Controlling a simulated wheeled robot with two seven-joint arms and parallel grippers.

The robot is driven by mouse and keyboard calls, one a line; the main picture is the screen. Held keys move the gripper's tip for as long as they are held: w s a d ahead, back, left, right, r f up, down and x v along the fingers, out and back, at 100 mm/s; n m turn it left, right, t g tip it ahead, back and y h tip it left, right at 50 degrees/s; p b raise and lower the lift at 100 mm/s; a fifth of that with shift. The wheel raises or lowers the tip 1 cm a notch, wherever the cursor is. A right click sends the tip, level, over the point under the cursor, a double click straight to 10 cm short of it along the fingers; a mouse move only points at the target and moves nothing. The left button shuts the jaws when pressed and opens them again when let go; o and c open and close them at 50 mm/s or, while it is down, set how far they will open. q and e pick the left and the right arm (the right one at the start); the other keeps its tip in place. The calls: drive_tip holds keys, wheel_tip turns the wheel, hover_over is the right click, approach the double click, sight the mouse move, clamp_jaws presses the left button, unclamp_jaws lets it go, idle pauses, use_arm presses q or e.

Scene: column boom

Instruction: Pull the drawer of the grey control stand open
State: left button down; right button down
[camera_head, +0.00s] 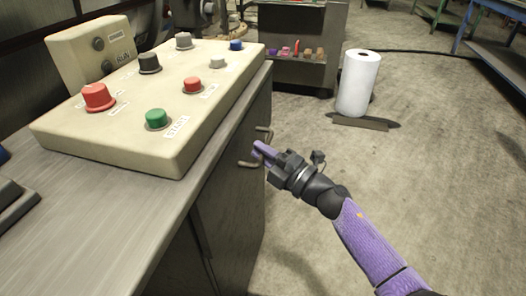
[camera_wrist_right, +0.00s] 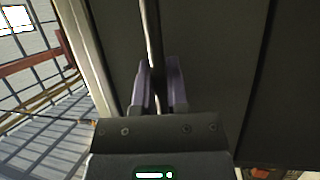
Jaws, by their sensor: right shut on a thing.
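The grey control stand (camera_head: 230,197) stands at the left with a cream button panel (camera_head: 185,90) on its top. A thin metal handle (camera_head: 265,130) juts from its front face, and it also shows as a bar in the right wrist view (camera_wrist_right: 150,30). My right gripper (camera_head: 259,148) is at the handle, its purple fingers shut around the bar; the right wrist view (camera_wrist_right: 159,85) shows a finger on each side of it. The drawer front (camera_wrist_right: 205,40) fills much of that view, and I see no clear gap at its edge. My left gripper is not in view.
A white roll (camera_head: 358,83) stands on the floor at the back right. A dark cabinet (camera_head: 300,45) with small coloured items is behind the stand. A blue bench (camera_head: 490,55) is at the far right. The floor in front of the stand is clear.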

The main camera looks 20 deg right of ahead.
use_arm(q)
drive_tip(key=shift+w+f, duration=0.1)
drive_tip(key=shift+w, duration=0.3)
use_arm(e)
drive_tip(key=shift+r, duration=0.1)
